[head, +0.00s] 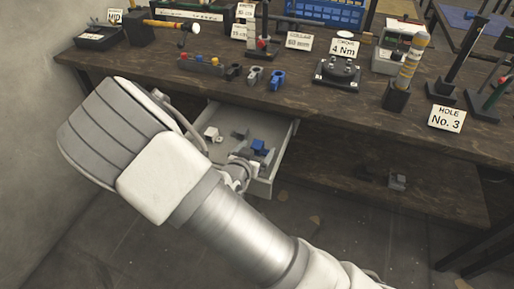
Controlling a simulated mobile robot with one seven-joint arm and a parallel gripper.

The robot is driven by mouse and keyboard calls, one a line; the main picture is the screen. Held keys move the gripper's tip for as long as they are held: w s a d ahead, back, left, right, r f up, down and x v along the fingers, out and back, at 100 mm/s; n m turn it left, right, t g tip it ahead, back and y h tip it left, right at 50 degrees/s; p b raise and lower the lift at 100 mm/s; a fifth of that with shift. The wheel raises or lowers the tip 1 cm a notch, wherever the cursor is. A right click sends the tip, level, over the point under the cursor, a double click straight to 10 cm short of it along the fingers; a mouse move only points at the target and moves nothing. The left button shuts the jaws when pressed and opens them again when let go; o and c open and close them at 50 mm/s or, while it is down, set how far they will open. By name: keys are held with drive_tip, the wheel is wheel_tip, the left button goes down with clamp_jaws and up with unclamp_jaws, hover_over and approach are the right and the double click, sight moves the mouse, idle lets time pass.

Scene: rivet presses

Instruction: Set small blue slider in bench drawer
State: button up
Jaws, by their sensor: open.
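The bench drawer (286,157) is pulled out below the bench's front edge. A small blue piece (258,146), which looks like a blue slider, is inside it, with dark grey parts close by. My gripper (252,156) is low at the drawer, beside the blue piece, and is open. My own forearm and wrist hide much of it and the drawer's near left part. I cannot tell whether the fingers touch the blue piece. Another blue slider-like piece (277,80) stands on the bench above the drawer.
A small white block (211,133) lies in the drawer's left part. A grey-white piece (255,76) and a black piece (233,72) stand on the bench (320,105). A black fixture (337,72) and a "No. 3" sign (446,117) are further right.

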drive_tip(key=p+v, duration=0.1)
drive_tip(key=v, duration=0.3)
drive_tip(key=p+v, duration=0.2)
drive_tip(key=v, duration=0.2)
drive_tip(key=p+v, duration=0.1)
drive_tip(key=v, duration=0.3)
drive_tip(key=shift+r, duration=0.35)
drive_tip(key=shift+w+a+r+g+y, duration=0.1)
drive_tip(key=shift+w+a+g+y, duration=0.4)
drive_tip(key=shift+g, duration=0.4)
wheel_tip(320, 180, up, 16)
drive_tip(key=d+n+g+y, duration=0.2)
drive_tip(key=g+y, duration=0.2)
drive_tip(key=y, duration=0.3)
drive_tip(key=s+d+r+n+h, duration=0.1)
drive_tip(key=s+d+r, duration=0.3)
drive_tip(key=s+d, duration=0.3)
drive_tip(key=s+d+r+n+g+h, duration=0.1)
drive_tip(key=s+d+r+h, duration=0.1)
drive_tip(key=s+d+r, duration=0.3)
drive_tip(key=s+d, duration=0.3)
drive_tip(key=d, duration=0.2)
drive_tip(key=shift+s+d, duration=0.1)
